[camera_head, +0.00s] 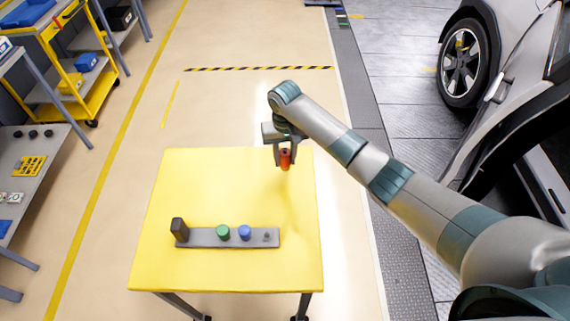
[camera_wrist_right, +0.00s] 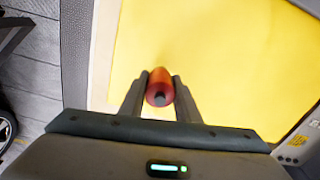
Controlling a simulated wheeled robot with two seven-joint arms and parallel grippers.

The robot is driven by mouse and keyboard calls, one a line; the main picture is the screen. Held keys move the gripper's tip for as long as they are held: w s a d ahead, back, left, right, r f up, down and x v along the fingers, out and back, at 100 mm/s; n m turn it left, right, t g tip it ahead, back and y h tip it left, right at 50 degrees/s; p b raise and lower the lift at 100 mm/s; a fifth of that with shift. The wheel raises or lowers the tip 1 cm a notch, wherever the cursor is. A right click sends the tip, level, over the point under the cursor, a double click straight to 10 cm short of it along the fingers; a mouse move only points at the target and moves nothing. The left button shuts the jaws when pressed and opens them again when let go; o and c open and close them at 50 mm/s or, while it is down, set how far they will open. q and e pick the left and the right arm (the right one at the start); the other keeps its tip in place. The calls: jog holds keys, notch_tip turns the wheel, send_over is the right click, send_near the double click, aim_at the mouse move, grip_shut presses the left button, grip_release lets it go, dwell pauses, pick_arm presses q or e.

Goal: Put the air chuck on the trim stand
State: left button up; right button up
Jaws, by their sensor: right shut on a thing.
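My right gripper (camera_head: 284,163) is over the back right part of the yellow table. It is shut on a small red-orange cylinder with a dark end, which I take to be the air chuck (camera_head: 285,158). In the right wrist view the air chuck (camera_wrist_right: 160,85) sits between the two fingertips, its dark end facing the camera. The trim stand (camera_head: 205,237), a grey bar, lies near the table's front edge, apart from the gripper. It carries a dark upright block (camera_head: 179,229), a green cap (camera_head: 223,232), a blue cap (camera_head: 244,232) and a small bare peg (camera_head: 266,237) at its right end. My left gripper is out of view.
The yellow table top (camera_head: 220,185) is otherwise clear. A grey workbench (camera_head: 35,170) and a yellow cart (camera_head: 90,80) with bins stand at the left. A silver car (camera_head: 520,90) stands at the right, beyond my right arm.

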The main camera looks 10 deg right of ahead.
aim_at(285, 165)
notch_tip(285, 165, down, 3)
jog(key=shift+r+p, duration=0.1)
jog(key=shift+p, duration=0.45)
jog(key=shift+f, duration=0.45)
jog(key=shift+f, duration=0.15)
jog(key=o, duration=0.8)
jog(key=shift+o, duration=0.2)
notch_tip(285, 165, up, 12)
jog(key=shift+r+b, duration=0.2)
jog(key=shift+b, duration=1)
